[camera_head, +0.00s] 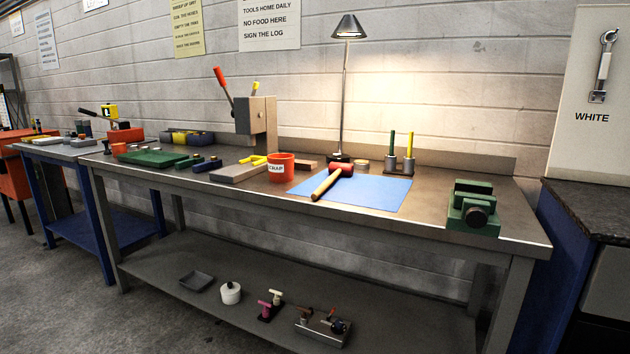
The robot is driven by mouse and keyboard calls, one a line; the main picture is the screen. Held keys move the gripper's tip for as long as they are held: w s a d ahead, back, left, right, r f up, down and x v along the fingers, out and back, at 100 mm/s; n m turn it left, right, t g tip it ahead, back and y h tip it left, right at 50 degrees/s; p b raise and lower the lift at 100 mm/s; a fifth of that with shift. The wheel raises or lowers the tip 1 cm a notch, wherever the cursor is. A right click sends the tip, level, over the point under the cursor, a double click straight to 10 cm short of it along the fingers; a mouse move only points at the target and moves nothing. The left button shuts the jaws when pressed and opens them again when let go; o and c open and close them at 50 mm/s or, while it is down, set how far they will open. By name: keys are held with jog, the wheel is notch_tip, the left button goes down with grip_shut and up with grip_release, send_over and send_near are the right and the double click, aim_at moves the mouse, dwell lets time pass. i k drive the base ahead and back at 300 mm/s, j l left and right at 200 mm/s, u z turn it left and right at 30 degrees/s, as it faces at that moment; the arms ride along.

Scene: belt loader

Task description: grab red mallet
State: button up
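The red mallet (328,182) lies on a blue mat (374,194) on the metal workbench (435,215). Its red head (341,169) points to the back right, and its wooden handle runs toward the front left, near the mat's left edge. The mallet is fully in sight with nothing on top of it. My gripper is not in this view.
An orange scrap cup (281,169) stands just left of the mat. A lamp (346,90) and a holder with two upright tools (400,160) stand behind it. A green vise (473,206) sits at the right. The floor at front left is clear.

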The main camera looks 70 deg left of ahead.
aim_at(336, 169)
jog(key=u, duration=2.3)
